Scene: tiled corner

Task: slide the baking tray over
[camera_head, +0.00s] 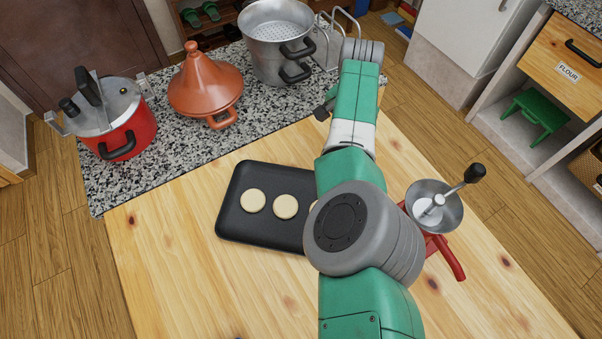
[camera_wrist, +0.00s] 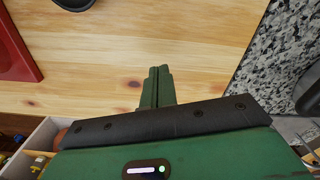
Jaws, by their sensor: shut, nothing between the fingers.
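The baking tray (camera_head: 262,170) is black and rectangular with rounded corners. It lies flat on the pale wooden table in the head view, close to the granite part. Two round pale cookies (camera_head: 253,200) show on it, with a sliver of a third beside my arm. My arm hides the tray's right end. My gripper (camera_wrist: 158,70) shows in the wrist view with its green fingers together and empty, over bare wood. In the head view it is mostly hidden, beyond the tray's far side. I cannot tell its height.
A food mill (camera_head: 434,207) with red legs stands right of my arm. A red pressure cooker (camera_head: 125,135), an orange tagine (camera_head: 205,85) and a steel pot (camera_head: 275,50) stand on the granite (camera_head: 150,165). The wood left of and in front of the tray is clear.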

